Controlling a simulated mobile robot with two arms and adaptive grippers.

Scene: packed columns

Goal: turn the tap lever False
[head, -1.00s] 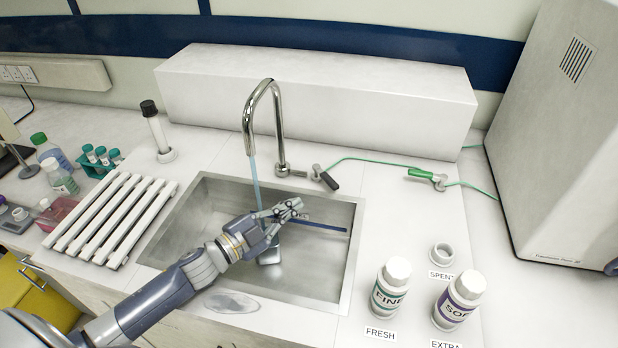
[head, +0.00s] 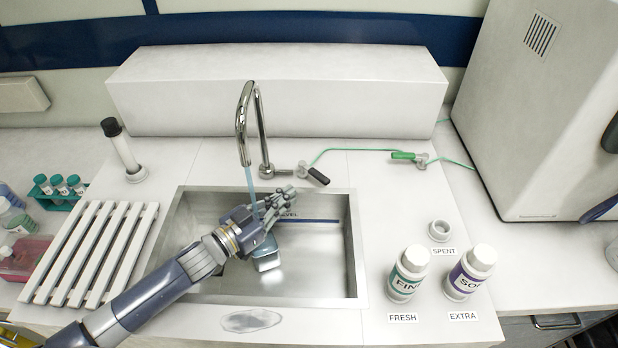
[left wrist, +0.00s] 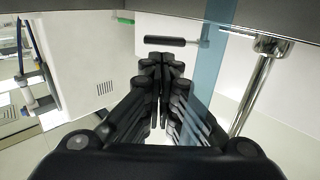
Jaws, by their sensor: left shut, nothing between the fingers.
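The chrome tap (head: 262,130) stands behind the steel sink (head: 356,250), and a blue water stream (head: 249,182) falls from its spout. Its black-handled lever (head: 318,176) sticks out to the right of the tap base; it also shows in the left wrist view (left wrist: 170,41). My left gripper (head: 288,192) is shut and empty over the back of the sink, below and left of the lever and apart from it. In the left wrist view its fingers (left wrist: 165,62) point towards the lever, and the stream (left wrist: 206,80) passes close on their right. My right gripper is out of view.
A green-handled valve (head: 405,156) with a green hose is right of the lever. The FRESH bottle (head: 407,275), EXTRA bottle (head: 471,272) and SPENT holder (head: 440,231) stand right of the sink. A slatted rack (head: 95,255) lies left. A white box (head: 275,92) spans the back.

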